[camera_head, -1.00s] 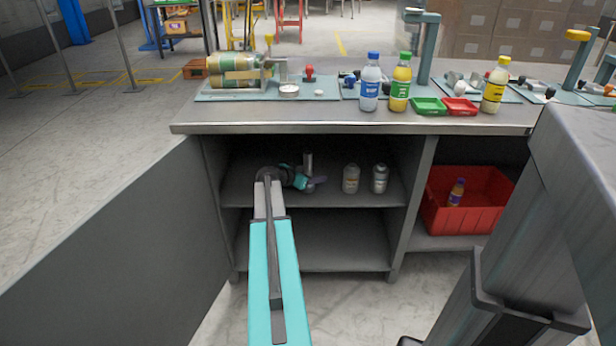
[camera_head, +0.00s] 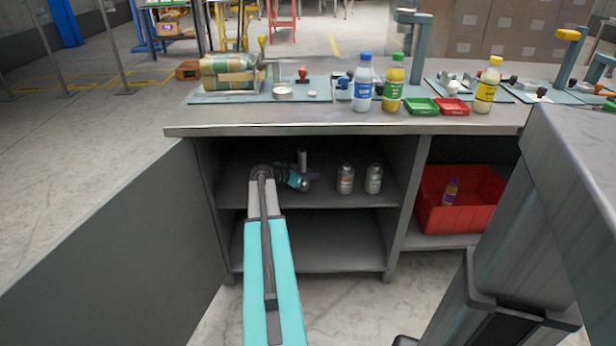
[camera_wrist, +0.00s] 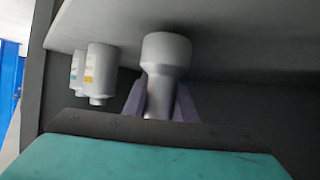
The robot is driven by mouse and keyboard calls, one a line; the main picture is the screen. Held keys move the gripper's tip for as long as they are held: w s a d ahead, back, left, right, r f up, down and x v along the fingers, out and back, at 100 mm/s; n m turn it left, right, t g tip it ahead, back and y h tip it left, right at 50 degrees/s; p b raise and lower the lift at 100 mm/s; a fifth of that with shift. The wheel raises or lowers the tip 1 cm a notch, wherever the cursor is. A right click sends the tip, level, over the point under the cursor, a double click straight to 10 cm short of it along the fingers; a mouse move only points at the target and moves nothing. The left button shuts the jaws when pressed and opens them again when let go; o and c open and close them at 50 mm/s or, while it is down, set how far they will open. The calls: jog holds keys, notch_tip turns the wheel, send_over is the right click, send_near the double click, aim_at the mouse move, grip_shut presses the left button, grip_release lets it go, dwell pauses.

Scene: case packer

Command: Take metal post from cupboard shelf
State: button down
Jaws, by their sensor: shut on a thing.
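The metal post (camera_head: 302,160) is grey, with a narrow stem and a wider base. It is in the upper cupboard compartment, over the shelf (camera_head: 350,201). My gripper (camera_head: 306,180) reaches in from the left and is shut on the post. In the wrist view, which shows the scene upside down, the post (camera_wrist: 167,55) is between the two purple fingers (camera_wrist: 160,105), base toward the shelf surface. The post looks about upright. I cannot tell whether its base touches the shelf.
Two small capped bottles (camera_head: 345,180) (camera_head: 374,180) stand on the shelf right of the post. The cupboard side wall (camera_head: 205,180) is close on the left, and the worktop (camera_head: 400,122) is above. The lower compartment is empty. A red crate (camera_head: 450,215) is further right.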

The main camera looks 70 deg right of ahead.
notch_tip(320, 180, up, 3)
jog(key=shift+a+f, duration=0.1)
jog(key=shift+f, duration=0.1)
jog(key=w+a+r+p, duration=0.1)
jog(key=w+a, duration=0.3)
jog(key=a, duration=1.1)
jog(key=shift+w, duration=0.15)
jog(key=shift+a, duration=0.1)
